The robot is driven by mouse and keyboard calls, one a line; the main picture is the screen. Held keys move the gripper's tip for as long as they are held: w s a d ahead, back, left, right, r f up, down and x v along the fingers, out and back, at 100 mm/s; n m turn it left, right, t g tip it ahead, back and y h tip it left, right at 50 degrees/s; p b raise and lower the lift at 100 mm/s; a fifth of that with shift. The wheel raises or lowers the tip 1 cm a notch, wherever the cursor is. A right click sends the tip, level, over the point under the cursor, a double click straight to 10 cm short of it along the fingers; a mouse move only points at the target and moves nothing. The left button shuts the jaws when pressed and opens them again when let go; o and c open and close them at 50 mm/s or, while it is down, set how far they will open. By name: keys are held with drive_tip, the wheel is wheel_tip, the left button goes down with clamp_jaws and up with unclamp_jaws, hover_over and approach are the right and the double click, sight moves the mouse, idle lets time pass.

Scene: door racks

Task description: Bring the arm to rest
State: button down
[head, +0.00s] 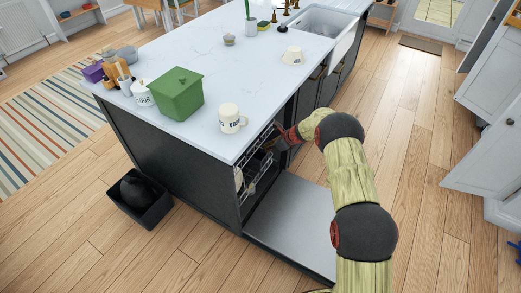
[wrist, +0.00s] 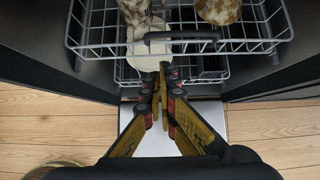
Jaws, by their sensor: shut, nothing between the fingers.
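My arm reaches from the lower right of the head view to the open dishwasher in the island's end. My gripper (wrist: 166,80) is shut and empty, its fingertips close together at the front of the dishwasher racks. In the head view the gripper is mostly hidden at the dishwasher opening. The upper wire rack (wrist: 101,42) has a dark handle (wrist: 182,36) and spans the top of the wrist view. A whitish dish (wrist: 147,50) shows just beyond the fingertips; whether they touch it I cannot tell.
The lowered dishwasher door (head: 293,222) lies flat below my arm. Two brown-speckled items (wrist: 218,10) (wrist: 134,8) sit in the rack. A mug (head: 231,118) and a green box (head: 176,94) stand on the countertop (head: 205,52). Cabinet doors (head: 487,150) hang open at right.

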drive_tip(key=v, duration=0.4)
drive_tip(key=shift+p, duration=0.35)
